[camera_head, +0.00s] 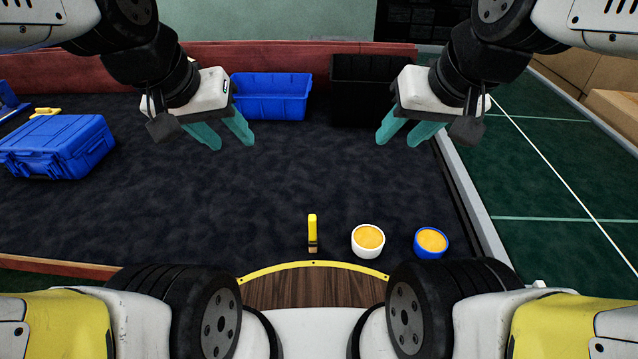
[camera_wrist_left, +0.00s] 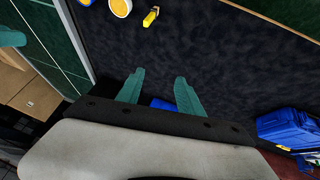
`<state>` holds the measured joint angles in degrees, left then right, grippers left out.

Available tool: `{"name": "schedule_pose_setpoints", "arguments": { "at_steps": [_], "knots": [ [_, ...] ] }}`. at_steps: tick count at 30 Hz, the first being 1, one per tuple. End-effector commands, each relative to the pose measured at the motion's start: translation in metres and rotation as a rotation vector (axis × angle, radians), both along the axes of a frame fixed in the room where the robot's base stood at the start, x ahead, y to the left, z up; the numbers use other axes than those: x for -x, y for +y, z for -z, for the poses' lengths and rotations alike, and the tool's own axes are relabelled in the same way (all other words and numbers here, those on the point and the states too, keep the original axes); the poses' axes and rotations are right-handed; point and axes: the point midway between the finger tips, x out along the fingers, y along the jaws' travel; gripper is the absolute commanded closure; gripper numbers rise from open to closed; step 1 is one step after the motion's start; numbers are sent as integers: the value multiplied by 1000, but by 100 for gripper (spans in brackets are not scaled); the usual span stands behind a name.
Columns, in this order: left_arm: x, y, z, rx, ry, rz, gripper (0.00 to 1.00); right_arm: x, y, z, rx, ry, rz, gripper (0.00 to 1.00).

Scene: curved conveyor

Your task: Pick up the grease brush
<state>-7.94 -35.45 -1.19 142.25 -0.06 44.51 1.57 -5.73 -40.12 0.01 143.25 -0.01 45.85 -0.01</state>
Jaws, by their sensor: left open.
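The grease brush (camera_head: 312,233) has a yellow handle and a dark band with a tan end. It lies on the dark conveyor surface near the front, left of a white cup. It also shows at the top of the left wrist view (camera_wrist_left: 151,17). My left gripper (camera_head: 220,138) is open and empty, above the surface, well behind and left of the brush. Its two teal fingers show apart in the left wrist view (camera_wrist_left: 160,88). My right gripper (camera_head: 398,132) has its teal fingers apart and empty, behind and right of the brush.
A white cup (camera_head: 368,252) and a blue cup (camera_head: 431,254), both with orange contents, stand right of the brush. A blue case (camera_head: 62,150) lies at left. A blue bin (camera_head: 270,105) and a black bin (camera_head: 368,90) stand at the back. The middle surface is clear.

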Motion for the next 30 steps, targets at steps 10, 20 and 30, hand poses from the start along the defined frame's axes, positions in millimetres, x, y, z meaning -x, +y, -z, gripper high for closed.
{"name": "schedule_pose_setpoints", "arguments": {
  "at_steps": [10, 20, 30],
  "knots": [
    [-68, -63, 89, 10, 271, 16, 56, 0, 0, 0, 0, 0, 0, 60],
    [-92, -120, 209, -126, 460, -13, 56, 0, 0, 0, 0, 0, 0, 60],
    [-92, -133, 266, -211, 504, -33, 56, 0, 0, 0, 0, 0, 0, 60]
  ]
}}
